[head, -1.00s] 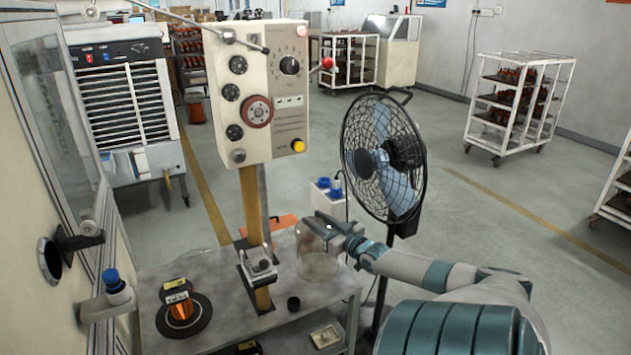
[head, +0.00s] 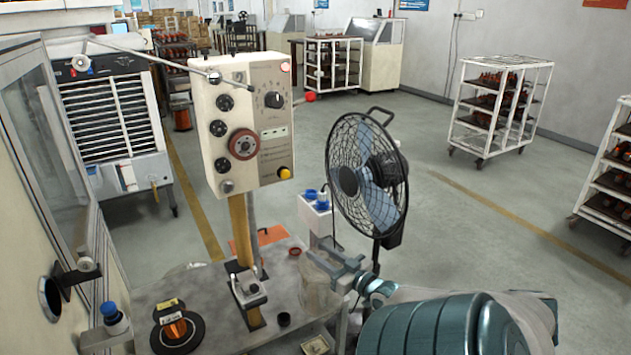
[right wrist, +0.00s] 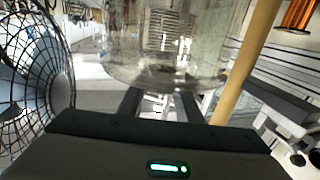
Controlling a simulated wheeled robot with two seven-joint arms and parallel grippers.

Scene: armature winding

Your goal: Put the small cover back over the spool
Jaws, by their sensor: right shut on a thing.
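A clear glass-like cover (head: 316,288) is at the right end of the grey table, and it also fills the upper middle of the right wrist view (right wrist: 160,55). My right gripper (head: 345,277) is shut on the cover's right side; its two fingers (right wrist: 160,104) reach the cover's lower part in the wrist view. The copper spool (head: 174,329) stands uncovered on a black round base (head: 190,341) at the table's left. The cover is well to the right of the spool, beyond the yellow post. Whether the cover touches the table is unclear. My left gripper is not in view.
A yellow post (head: 239,230) with a control box (head: 243,122) rises between spool and cover. A metal clamp (head: 248,289) and small black cup (head: 284,319) are nearby. A fan (head: 368,180) stands close behind my right arm.

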